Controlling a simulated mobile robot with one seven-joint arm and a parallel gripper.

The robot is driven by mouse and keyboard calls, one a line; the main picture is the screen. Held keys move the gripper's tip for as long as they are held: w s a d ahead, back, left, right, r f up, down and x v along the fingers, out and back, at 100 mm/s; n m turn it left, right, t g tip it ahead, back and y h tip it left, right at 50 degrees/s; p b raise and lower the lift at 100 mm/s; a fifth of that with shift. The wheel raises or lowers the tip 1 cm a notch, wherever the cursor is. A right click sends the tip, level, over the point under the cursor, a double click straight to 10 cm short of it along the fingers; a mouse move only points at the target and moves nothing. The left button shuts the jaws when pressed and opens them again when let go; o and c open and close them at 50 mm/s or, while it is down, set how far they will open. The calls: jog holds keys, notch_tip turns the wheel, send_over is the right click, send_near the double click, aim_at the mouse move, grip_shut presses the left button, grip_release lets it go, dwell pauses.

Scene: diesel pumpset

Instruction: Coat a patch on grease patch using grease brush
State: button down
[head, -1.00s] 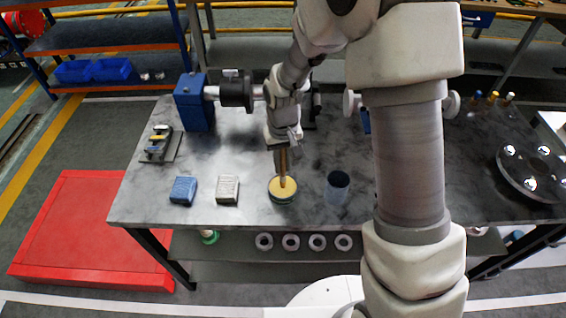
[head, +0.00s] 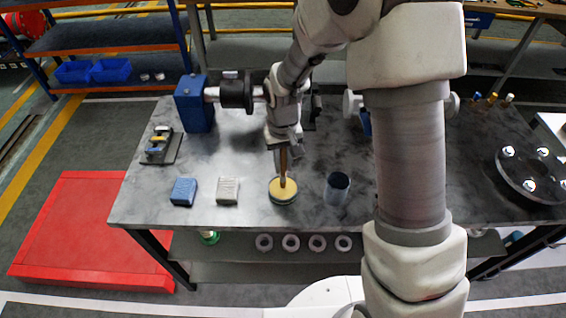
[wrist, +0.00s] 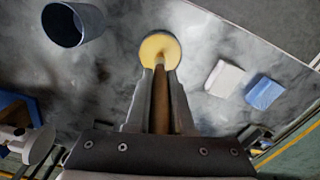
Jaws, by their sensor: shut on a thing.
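My gripper (head: 283,145) is shut on the brown handle of the grease brush (head: 283,164), which points down. In the wrist view the handle (wrist: 160,100) runs between the two fingers. The brush's lower end meets the yellow face of a round, low tin (head: 274,187) near the front edge of the bench. The tin also shows in the wrist view (wrist: 152,44). The bristles cannot be made out, and I cannot tell how deep the tip sits. No surface is clearly marked as the grease patch; I cannot tell whether the yellow face is it.
A blue block (head: 183,191) and a pale block (head: 227,191) lie left of the tin. A dark, open cup (head: 337,189) stands to its right. Behind are the blue pumpset housing (head: 194,103) and a small tool rack (head: 160,147). A flanged disc (head: 530,172) lies far right.

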aim_at(283, 176)
notch_tip(283, 176, up, 6)
jog(key=p, duration=0.3)
dwell(0.3)
jog(key=shift+s, duration=0.1)
dwell(0.4)
